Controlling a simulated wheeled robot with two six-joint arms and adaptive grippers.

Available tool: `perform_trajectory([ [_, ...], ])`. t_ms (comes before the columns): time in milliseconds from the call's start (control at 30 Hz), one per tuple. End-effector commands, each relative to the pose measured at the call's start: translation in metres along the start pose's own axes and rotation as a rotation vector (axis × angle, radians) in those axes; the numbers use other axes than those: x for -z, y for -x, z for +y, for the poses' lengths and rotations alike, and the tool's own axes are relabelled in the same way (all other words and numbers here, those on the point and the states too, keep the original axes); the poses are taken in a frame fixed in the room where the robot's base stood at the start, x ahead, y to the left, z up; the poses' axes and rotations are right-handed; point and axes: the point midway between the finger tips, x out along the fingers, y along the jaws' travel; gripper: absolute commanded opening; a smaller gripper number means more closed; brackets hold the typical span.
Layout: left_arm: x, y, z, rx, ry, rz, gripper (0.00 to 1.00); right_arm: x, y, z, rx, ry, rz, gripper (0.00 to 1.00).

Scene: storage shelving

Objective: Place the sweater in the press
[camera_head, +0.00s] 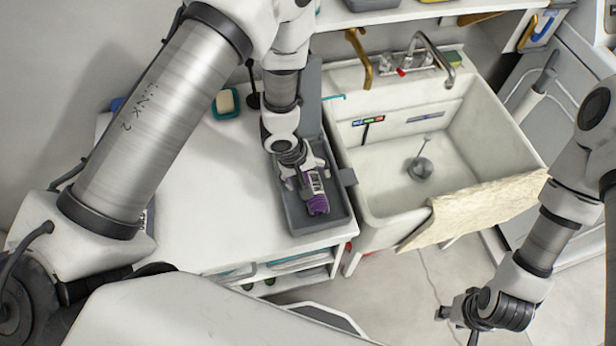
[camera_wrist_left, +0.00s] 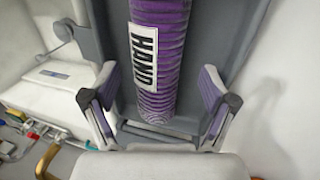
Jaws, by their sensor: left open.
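The sweater appears to be the rolled purple ribbed bundle (camera_head: 318,204) with a white label. In the left wrist view the roll (camera_wrist_left: 172,65) shows the word "HAND" on its label. It lies lengthwise in a grey open tray (camera_head: 290,217), which appears to be the press, on the white counter left of the sink. My left gripper (camera_head: 308,180) is over the tray, at the roll. In the left wrist view its fingers (camera_wrist_left: 158,101) are spread on both sides of the roll, with gaps. My right gripper (camera_head: 458,318) hangs low, right of the counter; its fingers are unclear.
A white sink (camera_head: 405,195) with a tap stands right of the tray; cream cloth (camera_head: 480,205) drapes over its front edge. A teal soap dish (camera_head: 226,104) sits at the back of the counter. The counter left of the tray is clear.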

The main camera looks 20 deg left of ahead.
Motion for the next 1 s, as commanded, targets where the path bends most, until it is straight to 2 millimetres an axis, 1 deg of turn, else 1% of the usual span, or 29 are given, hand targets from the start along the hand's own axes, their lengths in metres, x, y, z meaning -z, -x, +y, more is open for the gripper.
perform_trajectory([
  [33, 0.001, 0.012, 0.001, -0.001, 0.001, 0.002, 0.85, 0.000, 0.004, 0.000, 0.000, 0.000, 0.000, 0.40],
  [300, 0.001, 0.084, 0.002, -0.002, 0.001, 0.002, 0.85, 0.000, 0.023, 0.000, 0.000, 0.000, 0.000, 0.40],
  [400, 0.000, 0.102, 0.001, -0.002, 0.002, 0.001, 0.85, 0.000, 0.028, 0.000, 0.000, 0.000, 0.000, 0.40],
  [500, 0.000, 0.110, 0.001, 0.000, 0.001, 0.001, 0.85, 0.000, 0.030, 0.000, 0.000, 0.000, 0.000, 0.40],
  [667, 0.000, 0.111, 0.000, 0.001, 0.002, -0.001, 0.85, 0.000, 0.030, 0.000, 0.000, 0.000, 0.000, 0.40],
  [767, -0.005, 0.106, -0.005, -0.002, -0.009, -0.012, 0.85, 0.000, 0.029, 0.000, 0.000, 0.000, 0.000, 0.40],
  [867, -0.022, 0.089, -0.021, -0.010, -0.052, -0.045, 0.85, 0.000, 0.029, 0.000, 0.000, 0.000, 0.000, 0.40],
  [967, -0.047, 0.064, -0.053, -0.011, -0.137, -0.072, 0.85, 0.000, 0.029, 0.000, 0.000, 0.000, 0.000, 0.40],
  [1000, -0.058, 0.055, -0.070, -0.002, -0.180, -0.072, 0.85, 0.000, 0.029, 0.000, 0.000, 0.000, 0.000, 0.40],
])
